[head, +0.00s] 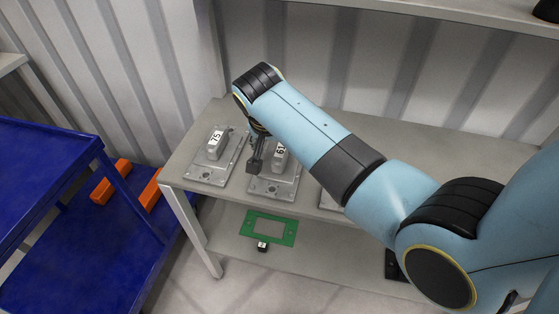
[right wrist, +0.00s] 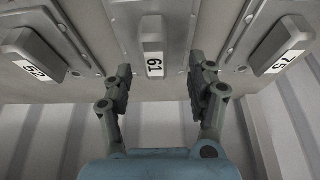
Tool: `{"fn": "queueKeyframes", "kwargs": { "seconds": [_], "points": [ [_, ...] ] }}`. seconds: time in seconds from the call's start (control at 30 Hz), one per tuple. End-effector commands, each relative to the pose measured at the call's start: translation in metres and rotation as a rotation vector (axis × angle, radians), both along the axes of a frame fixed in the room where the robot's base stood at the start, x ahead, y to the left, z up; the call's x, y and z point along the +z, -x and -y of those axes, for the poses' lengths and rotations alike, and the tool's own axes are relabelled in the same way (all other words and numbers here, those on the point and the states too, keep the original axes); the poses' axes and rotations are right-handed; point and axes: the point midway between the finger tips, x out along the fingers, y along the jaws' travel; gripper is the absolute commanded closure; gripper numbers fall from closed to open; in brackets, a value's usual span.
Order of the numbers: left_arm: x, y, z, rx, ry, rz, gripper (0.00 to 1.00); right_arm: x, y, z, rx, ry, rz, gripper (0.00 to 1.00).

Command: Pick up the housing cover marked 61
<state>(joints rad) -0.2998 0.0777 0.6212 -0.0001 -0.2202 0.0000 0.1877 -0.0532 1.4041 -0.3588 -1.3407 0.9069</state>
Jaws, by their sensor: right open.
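The housing cover marked 61 (head: 280,160) is a grey metal plate with a raised block and a white label, on the grey table (head: 195,160). My right gripper partly hides it in the head view. In the right wrist view the raised block of cover 61 (right wrist: 152,35) stands between and beyond the two fingers. My right gripper (head: 257,158) is open and empty; its fingers (right wrist: 160,68) straddle the line to the block, with no contact visible. My left gripper is not in view.
The cover marked 75 (head: 215,145) lies to the left of cover 61. Another cover (right wrist: 35,55) lies on the other side, mostly hidden by my arm in the head view. A blue cart (head: 45,165) stands at left.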

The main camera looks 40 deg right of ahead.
Motion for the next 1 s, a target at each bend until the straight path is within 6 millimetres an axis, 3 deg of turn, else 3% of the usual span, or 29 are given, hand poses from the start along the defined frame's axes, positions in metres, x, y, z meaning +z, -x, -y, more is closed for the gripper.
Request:
{"fn": "queueKeyframes", "kwargs": {
  "seconds": [0.43,0.73,1.0],
  "points": [
    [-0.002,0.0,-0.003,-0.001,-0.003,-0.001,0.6,-0.05,-0.01,0.022,0.001,0.0,0.0,0.42],
    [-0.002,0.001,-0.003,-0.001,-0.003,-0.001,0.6,-0.056,-0.012,0.023,0.002,-0.001,0.001,0.42],
    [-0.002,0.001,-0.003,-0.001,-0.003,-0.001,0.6,-0.056,-0.012,0.023,0.001,0.0,0.0,0.75]
  ]
}}
